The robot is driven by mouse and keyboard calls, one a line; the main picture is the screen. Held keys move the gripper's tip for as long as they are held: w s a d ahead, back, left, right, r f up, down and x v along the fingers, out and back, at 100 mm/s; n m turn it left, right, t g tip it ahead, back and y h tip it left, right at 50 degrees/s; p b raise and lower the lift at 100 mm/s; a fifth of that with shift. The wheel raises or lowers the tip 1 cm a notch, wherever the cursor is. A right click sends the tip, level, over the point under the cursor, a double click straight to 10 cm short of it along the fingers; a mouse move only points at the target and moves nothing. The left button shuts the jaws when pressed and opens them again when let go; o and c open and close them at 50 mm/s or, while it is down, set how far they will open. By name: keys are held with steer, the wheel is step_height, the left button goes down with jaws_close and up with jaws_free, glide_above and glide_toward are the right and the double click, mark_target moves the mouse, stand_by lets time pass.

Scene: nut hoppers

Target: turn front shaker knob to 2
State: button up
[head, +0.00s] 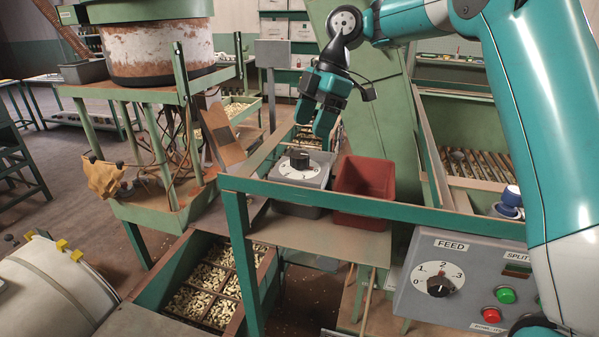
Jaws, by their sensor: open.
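A dark round knob (299,160) stands on a pale dial plate on top of a small grey box (285,172) on the green-framed stand. A number shows on the plate, but its scale and the knob's pointer are too small to read. I see no label naming it as the shaker knob. My gripper (314,118) is open and empty, fingers pointing down, above and slightly right of this knob, apart from it. A second black knob (438,285), on a dial marked 0 to 3 under the word FEED, sits on the grey panel at lower right.
A red bin (364,190) stands right beside the grey box. The green stand rail (375,207) runs in front of both. The panel has a green button (505,295) and a red button (489,315). A compartmented tray of nuts (264,277) lies below left.

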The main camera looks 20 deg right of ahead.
mark_target(300, 154)
steer(key=b+x, duration=0.1)
steer(key=x, duration=0.6)
steer(key=shift+a+f, duration=0.15)
steer(key=shift+f, duration=0.1)
steer(key=c, duration=0.9)
